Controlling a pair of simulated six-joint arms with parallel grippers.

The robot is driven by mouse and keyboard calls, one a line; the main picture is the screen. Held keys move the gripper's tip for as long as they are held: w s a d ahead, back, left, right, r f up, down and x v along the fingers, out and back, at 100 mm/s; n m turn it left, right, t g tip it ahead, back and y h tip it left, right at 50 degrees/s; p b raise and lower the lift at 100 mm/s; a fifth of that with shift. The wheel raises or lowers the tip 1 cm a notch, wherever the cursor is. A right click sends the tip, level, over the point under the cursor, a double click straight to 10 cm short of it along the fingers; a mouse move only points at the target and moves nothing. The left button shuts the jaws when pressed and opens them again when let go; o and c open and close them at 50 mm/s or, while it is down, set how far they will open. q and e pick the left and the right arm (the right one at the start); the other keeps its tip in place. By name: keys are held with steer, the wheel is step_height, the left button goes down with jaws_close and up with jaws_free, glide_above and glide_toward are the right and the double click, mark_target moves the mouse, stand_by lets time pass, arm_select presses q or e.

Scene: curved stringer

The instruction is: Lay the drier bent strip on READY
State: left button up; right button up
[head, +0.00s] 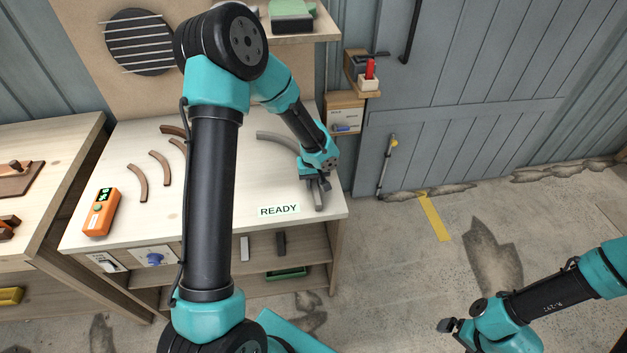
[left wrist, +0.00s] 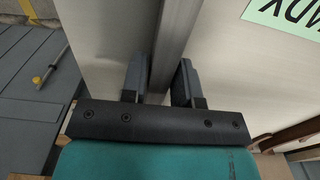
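The READY label (head: 279,210) lies near the front right of the workbench. Two brown bent strips (head: 139,183) (head: 160,167) lie at the bench's left; more brown pieces (head: 172,130) lie behind them, partly hidden by my left arm. A grey curved bar (head: 274,137) runs along the bench's right side, partly behind my arm. My left gripper (head: 318,183) is low over its front end. In the left wrist view, its fingers stand either side of the grey bar (left wrist: 178,30); whether both touch is unclear. My right gripper (head: 447,325) is away over the floor, fingers unclear.
An orange meter (head: 101,212) with a green-lit display lies at the bench's front left. A shelf (head: 290,25) hangs above the back. A second bench (head: 45,150) stands at left. The bench top around the two brown strips is clear.

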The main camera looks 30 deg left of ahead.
arm_select(q)
steer(key=o, duration=0.4)
step_height(320, 180, up, 17)
steer(key=shift+r, duration=0.2)
stand_by(0.5)
stand_by(0.3)
